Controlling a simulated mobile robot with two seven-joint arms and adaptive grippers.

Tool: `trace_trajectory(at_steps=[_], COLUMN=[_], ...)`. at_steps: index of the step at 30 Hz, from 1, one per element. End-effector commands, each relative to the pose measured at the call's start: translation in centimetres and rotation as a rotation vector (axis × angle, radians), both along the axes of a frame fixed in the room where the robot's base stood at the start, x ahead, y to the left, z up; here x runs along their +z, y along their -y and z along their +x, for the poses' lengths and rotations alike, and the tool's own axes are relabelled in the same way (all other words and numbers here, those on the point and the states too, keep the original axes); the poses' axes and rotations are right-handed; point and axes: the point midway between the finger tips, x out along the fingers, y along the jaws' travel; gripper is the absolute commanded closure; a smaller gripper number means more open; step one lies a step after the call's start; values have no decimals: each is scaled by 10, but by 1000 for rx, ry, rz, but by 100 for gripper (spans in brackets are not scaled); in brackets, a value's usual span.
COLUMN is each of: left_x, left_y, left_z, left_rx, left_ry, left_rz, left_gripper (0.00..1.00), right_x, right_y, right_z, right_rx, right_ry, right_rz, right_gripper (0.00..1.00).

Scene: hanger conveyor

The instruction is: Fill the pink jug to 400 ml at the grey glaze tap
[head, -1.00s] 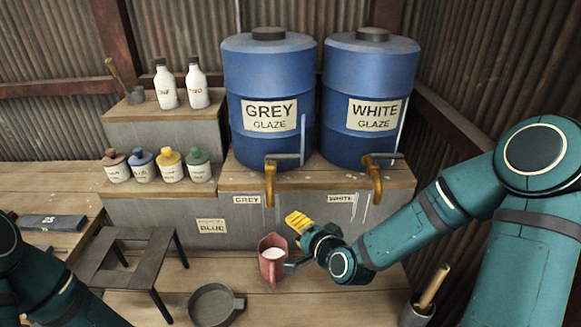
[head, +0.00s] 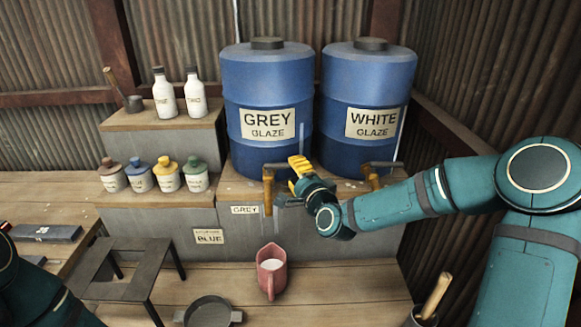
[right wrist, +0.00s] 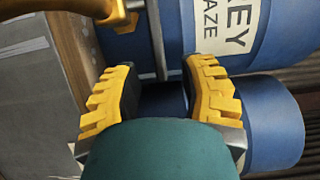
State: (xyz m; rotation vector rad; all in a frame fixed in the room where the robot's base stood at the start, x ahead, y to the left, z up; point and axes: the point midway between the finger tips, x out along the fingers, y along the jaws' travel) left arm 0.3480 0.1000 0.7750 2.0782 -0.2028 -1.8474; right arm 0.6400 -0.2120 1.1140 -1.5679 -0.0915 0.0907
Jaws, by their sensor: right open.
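The pink jug (head: 271,278) stands upright on the lower bench, below the grey glaze tap, with my gripper off it. Its inside looks pale; I cannot read a level. The grey glaze tap (head: 268,190) is brass-coloured, on the blue drum (head: 268,85) labelled GREY GLAZE. In the right wrist view the tap's brass part (right wrist: 80,14) is at the top left. My right gripper (head: 299,168) is open beside the tap, its yellow fingers up near the lever. In the right wrist view the open fingers (right wrist: 162,78) have the drum behind them. My left gripper is out of view.
The WHITE GLAZE drum (head: 367,85) and its tap (head: 373,178) stand to the right, partly behind my right arm. A dark pan (head: 208,311) lies left of the jug. A dark stand (head: 127,268) is further left. A pot with a wooden handle (head: 424,315) is at the lower right.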

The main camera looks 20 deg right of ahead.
Motion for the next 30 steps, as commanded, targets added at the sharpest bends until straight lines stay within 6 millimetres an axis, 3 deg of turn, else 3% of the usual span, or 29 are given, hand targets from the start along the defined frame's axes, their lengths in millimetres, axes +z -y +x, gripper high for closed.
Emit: trace_trajectory(at_steps=[7,19,23,30], left_x=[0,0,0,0], left_y=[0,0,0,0], left_z=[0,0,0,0], left_rx=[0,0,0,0], left_ry=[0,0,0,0], left_rz=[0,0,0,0], left_gripper=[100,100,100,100], right_x=[0,0,0,0], right_y=[-4,-4,-4,-4], right_z=[29,35,35,35], right_rx=[1,0,0,0], right_ry=[1,-1,-1,0], right_rz=[0,-1,-1,-1], right_gripper=[59,56,100,100])
